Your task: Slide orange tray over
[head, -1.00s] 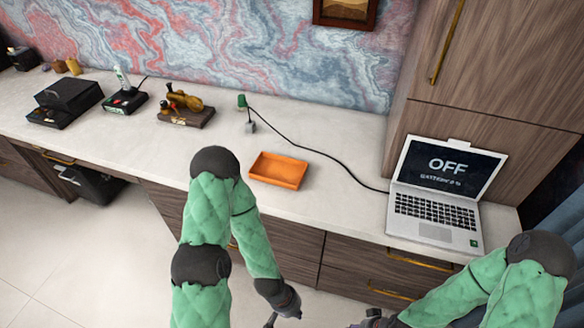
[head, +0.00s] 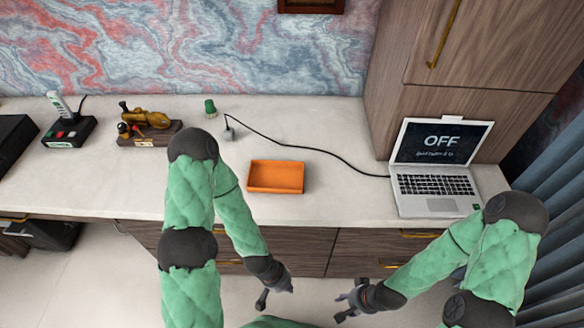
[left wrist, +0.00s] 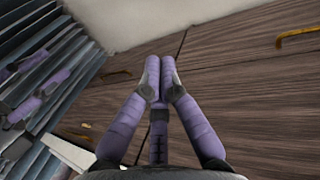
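The orange tray (head: 276,190), shallow and rectangular, lies on the pale countertop (head: 330,206) near its front edge, in the middle of the head view. It looks empty. My left gripper (head: 275,292) is in front of the counter, below the top and apart from the tray. My right gripper (head: 345,305) is also in front of the drawers, to the right, with spread fingers and nothing held.
An open laptop (head: 437,184) stands right of the tray, with a black cable (head: 310,150) running behind the tray. A brass figure (head: 147,125), a cordless handset (head: 66,125) and a green-topped item (head: 210,108) stand left. The counter around the tray is clear.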

